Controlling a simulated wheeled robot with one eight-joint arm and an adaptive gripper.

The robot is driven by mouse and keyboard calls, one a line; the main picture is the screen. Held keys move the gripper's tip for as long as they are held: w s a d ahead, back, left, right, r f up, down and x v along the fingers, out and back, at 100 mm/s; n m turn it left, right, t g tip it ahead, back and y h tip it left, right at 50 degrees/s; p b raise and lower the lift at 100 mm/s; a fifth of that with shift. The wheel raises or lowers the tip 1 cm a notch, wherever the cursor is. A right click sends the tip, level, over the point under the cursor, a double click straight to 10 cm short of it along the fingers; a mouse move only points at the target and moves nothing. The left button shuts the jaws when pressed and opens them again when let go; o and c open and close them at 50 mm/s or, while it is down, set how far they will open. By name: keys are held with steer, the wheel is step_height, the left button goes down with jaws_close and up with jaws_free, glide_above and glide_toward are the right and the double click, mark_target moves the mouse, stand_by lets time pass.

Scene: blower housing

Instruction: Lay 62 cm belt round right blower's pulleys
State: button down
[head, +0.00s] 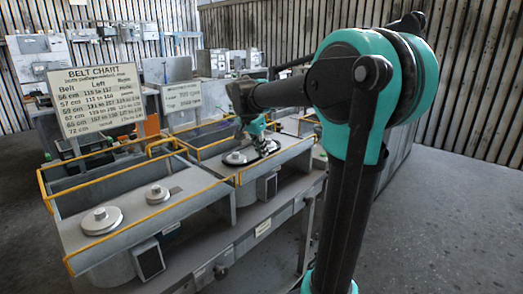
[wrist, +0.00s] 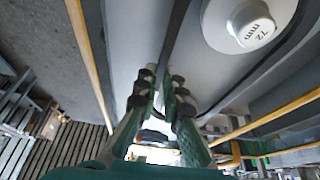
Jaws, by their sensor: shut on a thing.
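The right blower's deck (head: 232,174) carries a larger pulley (head: 235,158) at the front left and a second pulley near my gripper (head: 258,140), partly hidden by it. In the wrist view a pale pulley marked 72 mm (wrist: 240,22) stands at the upper right. The black belt (wrist: 177,38) runs down the left of this pulley into my gripper (wrist: 164,84), which is shut on it. Another dark strand (wrist: 262,72) slants along the pulley's right side toward the fingers. Whether the belt sits in either pulley's groove cannot be told.
Yellow rails (head: 205,153) edge the blowers. The left blower has two bare pulleys (head: 102,220) (head: 157,195). A belt chart (head: 96,100) stands behind it, and a smaller sign (head: 181,96) stands behind the right blower. The floor at right is clear.

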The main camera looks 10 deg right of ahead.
steer(key=shift+f, duration=0.2)
steer(key=c, duration=1.6)
jaws_free()
steer(key=shift+r, duration=0.15)
step_height(320, 180, up, 7)
steer(key=shift+r, duration=0.1)
